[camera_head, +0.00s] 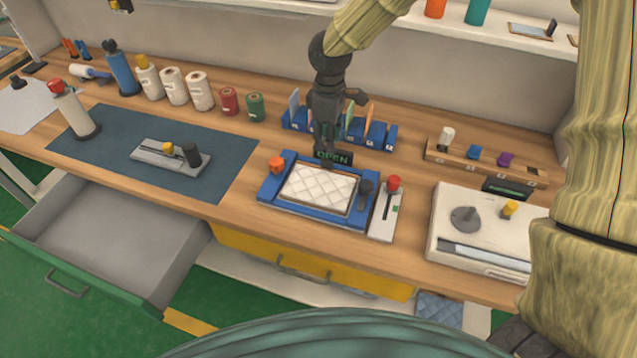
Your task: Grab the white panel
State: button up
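The white panel (317,188), quilted in a diamond pattern, lies flat in a blue frame (275,207) on the wooden workbench. The frame has an orange knob (277,164) at its upper left and a dark clamp-like part (365,188) at its right. My gripper (327,150) points down at the back of the frame, near the sign. Its fingers are dark and small, and I cannot tell whether they touch anything or how far apart they are.
A lever box with a red knob (387,212) stands right of the frame. A blue rack (375,135) is behind it. A white device (480,235) is at the right. A dark mat (110,165) lies left, above an open drawer (110,240). Rolls and bottles line the back left.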

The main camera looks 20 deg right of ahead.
aim_at(327, 160)
jog(key=f, duration=0.2)
jog(key=shift+w+f, duration=0.3)
jog(key=shift+d+f, duration=0.1)
jog(key=shift+f, duration=0.2)
jog(key=shift+s+f, duration=0.15)
jog(key=shift+s, duration=0.05)
jog(key=shift+w+f+p, duration=0.25)
jog(key=shift+f+p, duration=0.75)
jog(key=shift+f, duration=0.3)
jog(key=shift+f+p, duration=0.35)
jog(key=shift+f, duration=1)
grip_shut()
